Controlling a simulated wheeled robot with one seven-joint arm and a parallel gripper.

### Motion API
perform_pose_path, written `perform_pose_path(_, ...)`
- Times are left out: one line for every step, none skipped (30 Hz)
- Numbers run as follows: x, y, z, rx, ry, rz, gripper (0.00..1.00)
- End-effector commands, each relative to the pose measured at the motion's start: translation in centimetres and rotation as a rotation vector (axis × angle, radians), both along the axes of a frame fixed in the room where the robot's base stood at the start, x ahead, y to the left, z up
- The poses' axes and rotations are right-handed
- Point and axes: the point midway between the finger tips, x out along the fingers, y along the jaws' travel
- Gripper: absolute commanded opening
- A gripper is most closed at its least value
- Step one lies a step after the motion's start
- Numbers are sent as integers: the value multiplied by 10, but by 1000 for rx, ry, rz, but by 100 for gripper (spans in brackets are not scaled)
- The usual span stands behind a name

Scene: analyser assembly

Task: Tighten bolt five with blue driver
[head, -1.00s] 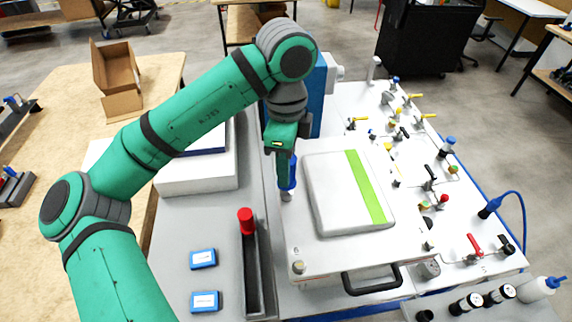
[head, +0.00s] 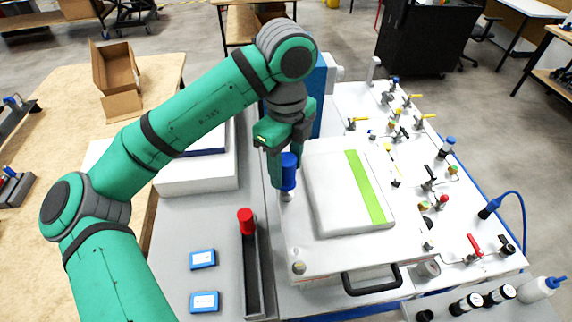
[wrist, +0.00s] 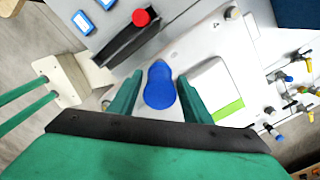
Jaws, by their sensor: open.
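The blue driver (head: 289,172) stands upright at the left edge of the analyser's white top plate (head: 300,235). Its lower end meets a round metal bolt head (head: 286,196); I cannot read that bolt's number. My gripper (head: 287,158) is above and around the driver's handle, with its fingers spread. In the wrist view the blue driver (wrist: 160,86) stands between the two fingers of my gripper (wrist: 160,95), with gaps on both sides. The driver's tip is hidden there under the handle.
A red-handled tool (head: 246,220) stands at the far end of a dark narrow tray (head: 252,275) left of the analyser. Two blue boxes (head: 203,259) lie beside it. Another bolt (head: 299,267) sits at the plate's near left corner. A raised white cover (head: 340,190) with a green stripe is to the right.

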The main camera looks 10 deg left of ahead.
Motion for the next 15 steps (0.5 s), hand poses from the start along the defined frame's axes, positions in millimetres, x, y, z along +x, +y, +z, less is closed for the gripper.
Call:
perform_pose_path(0,-1,0,0,0,-1,44)
perform_pose_path(-1,-1,0,0,0,-1,44)
perform_pose_path(-1,-1,0,0,0,-1,44)
perform_pose_path(-1,-1,0,0,0,0,44)
perform_pose_path(-1,-1,0,0,0,0,44)
perform_pose_path(-1,-1,0,0,0,0,44)
perform_pose_path(-1,-1,0,0,0,0,44)
perform_pose_path(-1,-1,0,0,0,0,40)
perform_pose_path(-1,-1,0,0,0,0,30)
perform_pose_path(-1,-1,0,0,0,0,23)
perform_pose_path(-1,-1,0,0,0,0,16)
perform_pose_path(-1,-1,0,0,0,0,6)
perform_pose_path(-1,-1,0,0,0,0,0)
perform_pose_path(-1,-1,0,0,0,0,0)
perform_pose_path(-1,-1,0,0,0,0,0)
